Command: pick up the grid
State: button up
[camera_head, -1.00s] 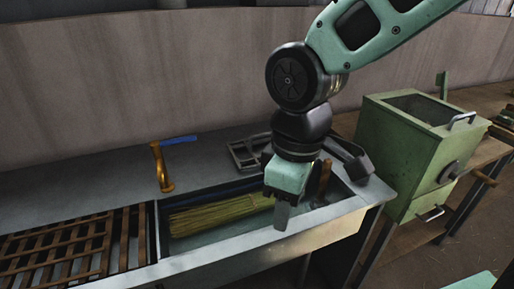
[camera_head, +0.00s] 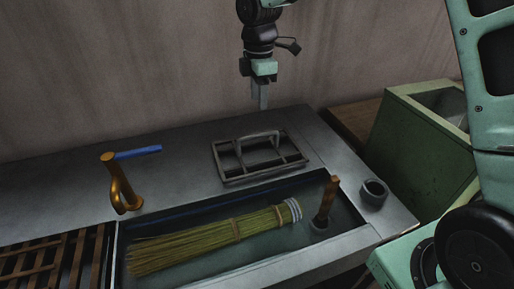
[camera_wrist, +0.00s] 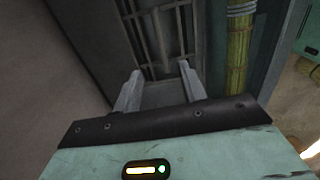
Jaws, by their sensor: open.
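The grid (camera_head: 262,171) is a dark grey metal frame with crossbars and a raised loop handle. It lies flat on the metal counter behind the sink basin in the head view. My gripper (camera_head: 264,104) hangs above the back edge of the counter, above and behind the grid, pointing down. It is open and empty, apart from the grid. In the wrist view the grid (camera_wrist: 160,38) shows beyond the two spread fingers (camera_wrist: 159,76), and its lower part is partly hidden by them.
A straw broom (camera_head: 215,236) lies in the basin beside a wooden handle (camera_head: 326,199). A brass tap (camera_head: 117,183) and blue strip (camera_head: 138,152) are left. A small cup (camera_head: 374,192) stands right, a green box (camera_head: 418,140) beyond. Slatted rack (camera_head: 50,262) at left. A wall rises behind.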

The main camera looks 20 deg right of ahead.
aim_at(258, 133)
notch_tip(258, 133, down, 9)
jog(key=shift+r+p, duration=0.1)
jog(key=shift+p, duration=0.2)
jog(key=shift+s+a+f+p, duration=0.1)
jog(key=shift+f+p, duration=0.15)
jog(key=shift+f, duration=1.15)
jog(key=shift+s+f+p, duration=0.1)
jog(key=shift+f+p, duration=0.1)
jog(key=shift+f, duration=1.15)
jog(key=shift+r, duration=0.1)
grip_shut()
